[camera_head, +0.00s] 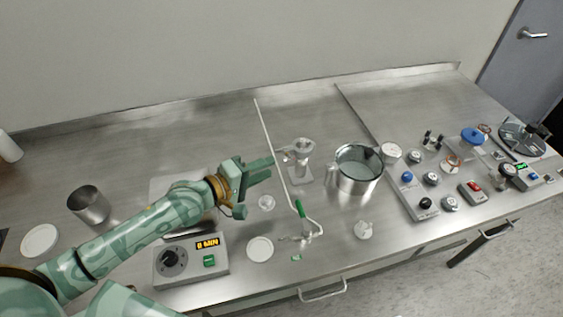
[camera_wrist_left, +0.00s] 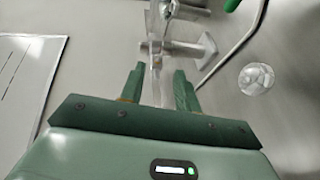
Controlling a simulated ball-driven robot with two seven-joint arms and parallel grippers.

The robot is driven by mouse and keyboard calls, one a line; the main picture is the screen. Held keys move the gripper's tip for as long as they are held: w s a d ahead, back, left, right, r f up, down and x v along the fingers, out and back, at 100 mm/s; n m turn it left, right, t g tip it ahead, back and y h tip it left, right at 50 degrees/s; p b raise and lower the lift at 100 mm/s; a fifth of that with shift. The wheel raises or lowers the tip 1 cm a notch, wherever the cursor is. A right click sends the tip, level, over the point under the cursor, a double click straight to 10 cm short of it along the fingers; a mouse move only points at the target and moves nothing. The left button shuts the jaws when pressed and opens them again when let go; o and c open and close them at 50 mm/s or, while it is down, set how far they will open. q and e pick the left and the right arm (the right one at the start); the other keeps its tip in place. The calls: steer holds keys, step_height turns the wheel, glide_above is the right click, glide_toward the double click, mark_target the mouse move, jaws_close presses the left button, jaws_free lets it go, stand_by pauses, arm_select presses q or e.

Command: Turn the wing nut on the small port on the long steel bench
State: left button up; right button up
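The small steel port (camera_head: 301,158) stands upright on a square foot near the middle of the bench (camera_head: 225,128). A short side arm sticks out of it toward my left gripper (camera_head: 274,166). In the left wrist view the port (camera_wrist_left: 155,30) rises ahead of my fingers, with a side tube (camera_wrist_left: 185,48) ending in a flared flange. I cannot pick out the wing nut clearly from the small fittings there. My left gripper (camera_wrist_left: 158,82) is open; its two fingers are apart, and the port's slim part shows in the gap. Whether it touches them I cannot tell. My right gripper is in neither view.
A clear dish (camera_head: 266,203) lies below. A steel pot (camera_head: 358,180) is right of the port. A control box (camera_head: 190,270) sits in front.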

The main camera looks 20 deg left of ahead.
mark_target(289, 159)
arm_select(q)
steer(key=b+x, duration=0.1)
steer(key=x, duration=0.4)
steer(key=shift+w+d, duration=0.25)
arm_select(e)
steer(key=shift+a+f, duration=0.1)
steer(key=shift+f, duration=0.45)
